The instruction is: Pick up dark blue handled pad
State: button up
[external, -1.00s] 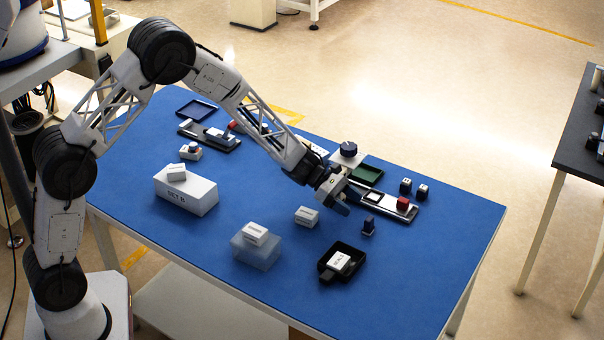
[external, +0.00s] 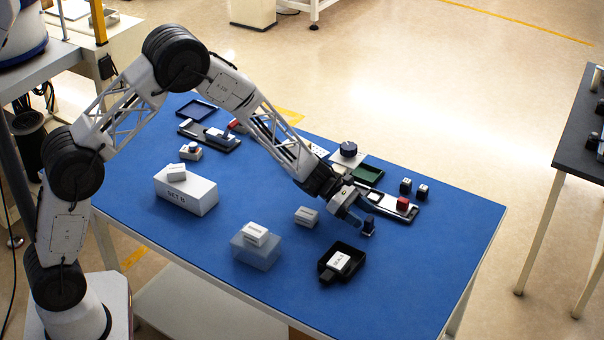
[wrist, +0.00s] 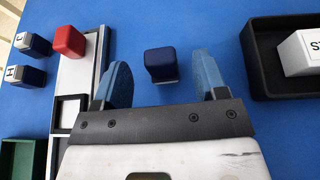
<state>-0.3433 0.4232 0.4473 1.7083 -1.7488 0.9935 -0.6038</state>
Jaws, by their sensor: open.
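The dark blue handled pad (external: 369,224) stands upright on the blue table, left of the rail with the red block. In the wrist view the pad (wrist: 161,63) shows its dark blue top, with a thin grey edge below it. My gripper (external: 358,221) is open and empty, its blue fingers low beside the pad. In the wrist view my gripper (wrist: 160,75) has one finger on each side of the pad's position, with visible gaps. I cannot tell whether the fingers are level with the pad.
A black tray (external: 323,266) with a white labelled block (external: 339,262) lies nearby. A red block (external: 402,203) sits on a white-and-black rail (wrist: 70,145). Two small dark cubes (external: 405,186) (external: 421,190) and a green tray (external: 374,174) are behind. The table's front right is clear.

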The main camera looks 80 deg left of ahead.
aim_at(369, 218)
jog(key=shift+x, duration=1.6)
jog(key=shift+c, duration=0.3)
jog(key=c, duration=1)
